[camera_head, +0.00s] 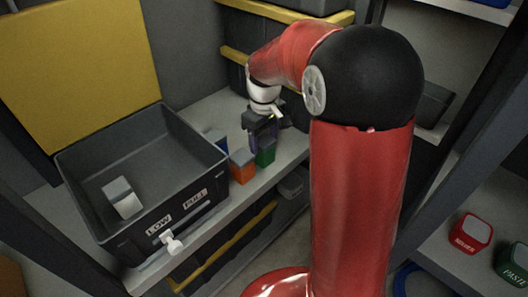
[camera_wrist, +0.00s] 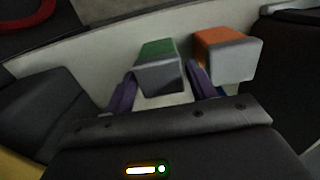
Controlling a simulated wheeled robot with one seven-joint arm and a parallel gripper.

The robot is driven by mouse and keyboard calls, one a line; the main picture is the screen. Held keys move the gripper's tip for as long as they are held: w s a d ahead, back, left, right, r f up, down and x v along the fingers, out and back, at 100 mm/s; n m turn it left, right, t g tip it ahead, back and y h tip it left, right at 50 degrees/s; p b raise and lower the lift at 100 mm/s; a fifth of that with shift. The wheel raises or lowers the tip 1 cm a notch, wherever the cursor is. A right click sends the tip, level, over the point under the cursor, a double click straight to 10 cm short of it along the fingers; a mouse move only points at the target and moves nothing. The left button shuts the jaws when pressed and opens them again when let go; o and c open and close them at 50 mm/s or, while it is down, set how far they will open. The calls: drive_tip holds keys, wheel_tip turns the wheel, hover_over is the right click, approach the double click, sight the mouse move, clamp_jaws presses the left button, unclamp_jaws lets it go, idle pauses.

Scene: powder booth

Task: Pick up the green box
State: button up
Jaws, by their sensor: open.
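The green box (camera_head: 266,154) stands on a light grey shelf, to the right of an orange box. In the wrist view the green box (camera_wrist: 158,66) has a green face and a grey face and sits between and just beyond my fingers. My gripper (camera_head: 259,146) is over the shelf, pointing down at the green box. In the wrist view its two purple fingers (camera_wrist: 161,86) are apart, one on each side of the box's near end. I cannot tell whether either finger touches it.
The orange box (camera_head: 242,166) stands close to the green one, and also shows in the wrist view (camera_wrist: 227,53). A blue box (camera_head: 216,139) is partly hidden behind. A large dark bin (camera_head: 75,165) holding a grey-white block (camera_head: 122,197) fills the shelf's left side.

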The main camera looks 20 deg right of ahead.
drive_tip(key=shift+f, duration=0.45)
drive_tip(key=shift+c, duration=0.3)
drive_tip(key=c, duration=0.7)
drive_tip(key=shift+r, duration=0.1)
drive_tip(key=shift+c, duration=0.2)
